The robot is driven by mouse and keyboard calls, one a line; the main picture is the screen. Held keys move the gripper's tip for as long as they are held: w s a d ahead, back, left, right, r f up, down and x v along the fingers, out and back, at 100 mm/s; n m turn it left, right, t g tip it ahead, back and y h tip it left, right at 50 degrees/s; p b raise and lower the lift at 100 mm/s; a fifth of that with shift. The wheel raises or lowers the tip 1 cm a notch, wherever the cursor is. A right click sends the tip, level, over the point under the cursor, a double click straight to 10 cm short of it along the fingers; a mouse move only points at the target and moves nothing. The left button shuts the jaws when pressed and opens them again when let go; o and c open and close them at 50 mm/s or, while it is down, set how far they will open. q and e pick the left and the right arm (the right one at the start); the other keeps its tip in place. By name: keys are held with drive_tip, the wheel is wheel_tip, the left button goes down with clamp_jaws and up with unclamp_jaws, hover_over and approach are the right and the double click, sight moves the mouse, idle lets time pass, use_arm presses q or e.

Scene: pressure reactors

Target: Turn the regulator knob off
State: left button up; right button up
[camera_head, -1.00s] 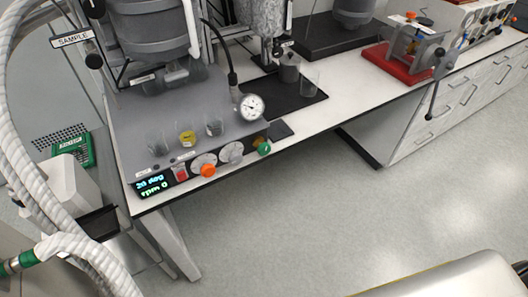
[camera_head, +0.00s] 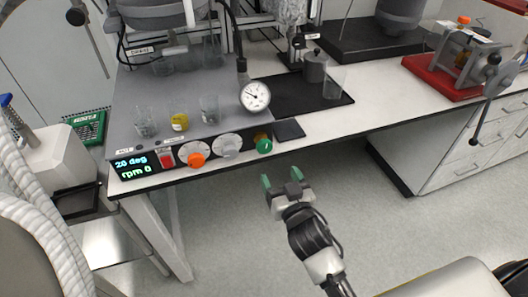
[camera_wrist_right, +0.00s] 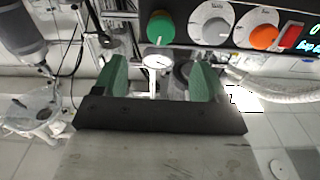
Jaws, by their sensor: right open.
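A green knob (camera_head: 264,146) sits on a brass-coloured fitting at the right end of the reactor's front panel; it looks like the regulator knob. It also shows in the right wrist view (camera_wrist_right: 160,28), at the top, beyond the fingertips. My right gripper (camera_head: 281,179) is in front of and below the green knob in the head view, apart from it. Its two green fingers are spread and empty, and they show in the wrist view too (camera_wrist_right: 160,76). My left gripper is not in view.
An orange knob (camera_head: 196,160), a grey dial (camera_head: 226,145), a red switch (camera_head: 167,157) and a lit display (camera_head: 133,165) line the panel. A round gauge (camera_head: 255,96) and small glass beakers (camera_head: 145,122) stand above. The floor before the bench is clear.

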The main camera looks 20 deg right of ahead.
sight(265, 150)
drive_tip(key=w, duration=0.7)
drive_tip(key=w+p, duration=0.1)
drive_tip(key=w, duration=0.2)
drive_tip(key=shift+w+a, duration=0.3)
drive_tip(key=c, duration=0.9)
